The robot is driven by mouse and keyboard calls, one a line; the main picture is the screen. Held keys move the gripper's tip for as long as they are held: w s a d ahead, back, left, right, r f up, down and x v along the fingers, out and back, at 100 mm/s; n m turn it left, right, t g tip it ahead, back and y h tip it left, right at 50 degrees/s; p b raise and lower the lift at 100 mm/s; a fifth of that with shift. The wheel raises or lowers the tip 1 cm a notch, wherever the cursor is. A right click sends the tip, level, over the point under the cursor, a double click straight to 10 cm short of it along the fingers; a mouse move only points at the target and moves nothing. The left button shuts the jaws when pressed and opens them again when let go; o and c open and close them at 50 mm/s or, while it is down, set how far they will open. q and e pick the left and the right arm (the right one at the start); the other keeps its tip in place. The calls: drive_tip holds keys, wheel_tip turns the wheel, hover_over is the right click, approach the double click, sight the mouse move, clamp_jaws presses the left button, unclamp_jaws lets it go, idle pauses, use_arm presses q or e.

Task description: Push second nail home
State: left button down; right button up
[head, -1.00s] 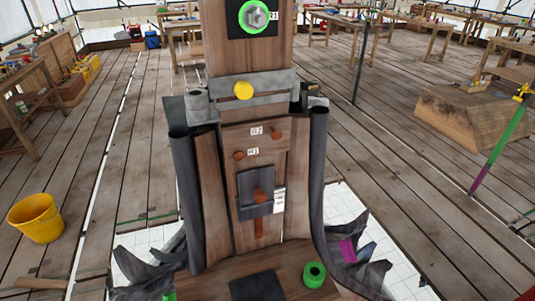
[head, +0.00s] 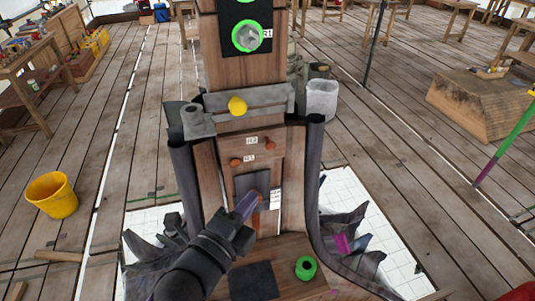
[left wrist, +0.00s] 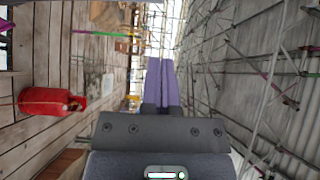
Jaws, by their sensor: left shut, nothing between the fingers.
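Two copper-brown nail heads show on the wooden panel of the spire in the head view. The upper right nail head (head: 271,146) sits beside a small white label, apparently N2. The lower left nail head (head: 235,162) is beside another label, apparently N1. My left gripper (head: 247,204) is shut and empty, with its purple-grey fingers pointing up in front of the dark plate (head: 248,184), below both nail heads. It partly hides the plate and a copper-brown piece (head: 256,222). The shut fingers also show in the left wrist view (left wrist: 161,85). My right gripper is not in view.
Curled dark sheets (head: 313,170) flank the panel. A green ring (head: 306,267) lies on the base. A yellow bucket (head: 52,195) stands left; a red cylinder (left wrist: 52,102) shows in the wrist view.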

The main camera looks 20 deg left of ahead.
use_arm(q)
approach(267, 148)
drive_tip(key=w+d, duration=0.4)
drive_tip(key=d, duration=0.1)
drive_tip(key=w+a, duration=0.2)
drive_tip(key=w, duration=0.1)
drive_tip(key=shift+w+p, duration=0.2)
drive_tip(key=shift+p, duration=0.2)
drive_tip(key=shift+a, duration=0.15)
drive_tip(key=shift+w+a+b, duration=0.4)
drive_tip(key=shift+w+a, duration=0.1)
drive_tip(key=shift+w, duration=0.35)
drive_tip(key=shift+w+a, duration=0.15)
drive_tip(key=shift+w, duration=0.1)
